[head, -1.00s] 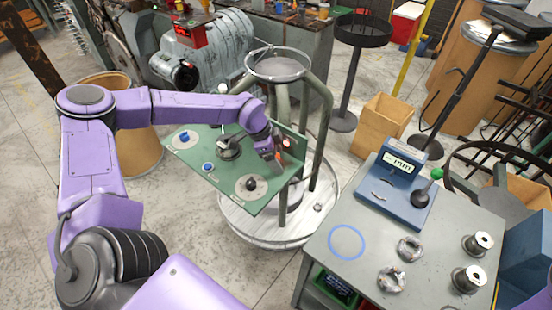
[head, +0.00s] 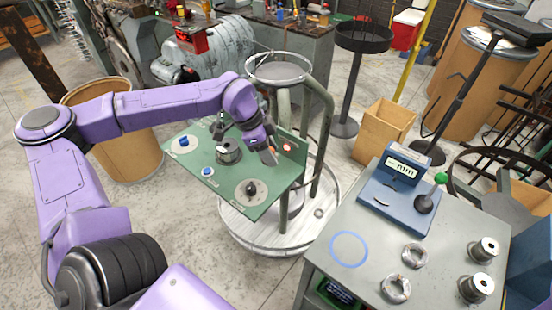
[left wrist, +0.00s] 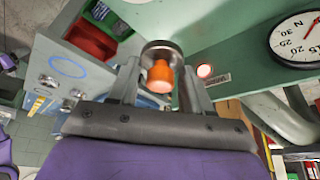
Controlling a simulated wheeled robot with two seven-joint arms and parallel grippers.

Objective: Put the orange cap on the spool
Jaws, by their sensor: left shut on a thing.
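The orange cap (left wrist: 160,77) is between the fingers of my left gripper (left wrist: 160,88) in the left wrist view. A round metal disc (left wrist: 162,46) shows right behind the orange part; I cannot tell whether it belongs to the cap. In the head view my left gripper (head: 268,152) is shut and hangs over the right part of the green panel, near its upright back plate. A grey metal spool-like cylinder (head: 229,153) stands on the panel left of the gripper, apart from it. My right gripper is not in view.
The green panel (head: 215,184) also carries blue knobs and a black knob (head: 251,188). A red lamp (head: 287,147) is lit on its upright plate.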

